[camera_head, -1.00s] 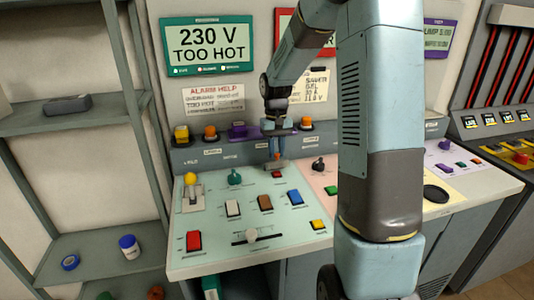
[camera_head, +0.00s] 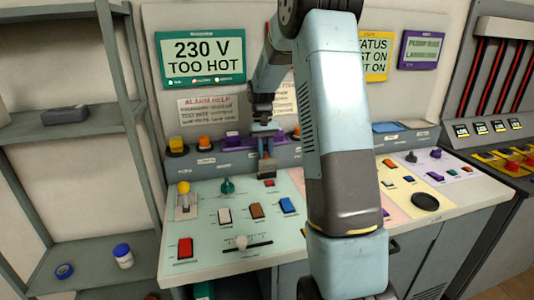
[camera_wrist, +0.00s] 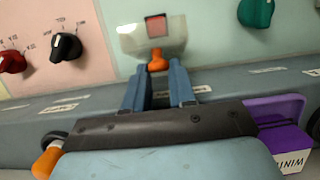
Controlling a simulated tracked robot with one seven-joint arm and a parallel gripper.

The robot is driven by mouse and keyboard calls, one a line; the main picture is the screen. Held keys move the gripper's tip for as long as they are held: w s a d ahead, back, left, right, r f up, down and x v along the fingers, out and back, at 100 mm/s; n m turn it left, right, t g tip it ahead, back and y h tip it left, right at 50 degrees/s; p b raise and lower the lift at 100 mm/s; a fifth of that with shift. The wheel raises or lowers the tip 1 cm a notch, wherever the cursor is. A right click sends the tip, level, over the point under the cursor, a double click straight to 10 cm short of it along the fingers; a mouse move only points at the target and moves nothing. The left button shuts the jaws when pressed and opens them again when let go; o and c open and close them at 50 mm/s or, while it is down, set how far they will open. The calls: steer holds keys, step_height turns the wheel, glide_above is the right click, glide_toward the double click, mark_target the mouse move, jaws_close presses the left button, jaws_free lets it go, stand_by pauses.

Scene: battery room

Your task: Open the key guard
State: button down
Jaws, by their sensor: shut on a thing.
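The key guard (camera_wrist: 128,41) is a clear cover over a small red square key (camera_wrist: 156,25) on the pale green panel, best seen in the wrist view. An orange tab (camera_wrist: 157,66) sticks out from its near edge. My gripper (camera_wrist: 158,76) is shut on this tab, one blue finger on each side. In the head view my gripper (camera_head: 266,172) reaches down to the back of the green panel, and the guard there is mostly hidden behind the fingers. I cannot tell how far the guard is tilted.
A dark knob (camera_wrist: 66,47) and a teal knob (camera_wrist: 255,11) flank the guard. Behind it runs a ledge with a purple lamp (camera_wrist: 278,140) and an orange lamp (camera_wrist: 46,160). A lever (camera_head: 184,200), several rocker switches and a slider (camera_head: 241,242) sit on the same panel.

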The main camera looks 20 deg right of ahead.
steer(key=shift+f, duration=0.1)
stand_by(0.3)
steer(key=c, duration=0.9)
jaws_free()
steer(key=shift+c, duration=0.2)
steer(key=v, duration=0.7)
steer(key=shift+w, duration=0.15)
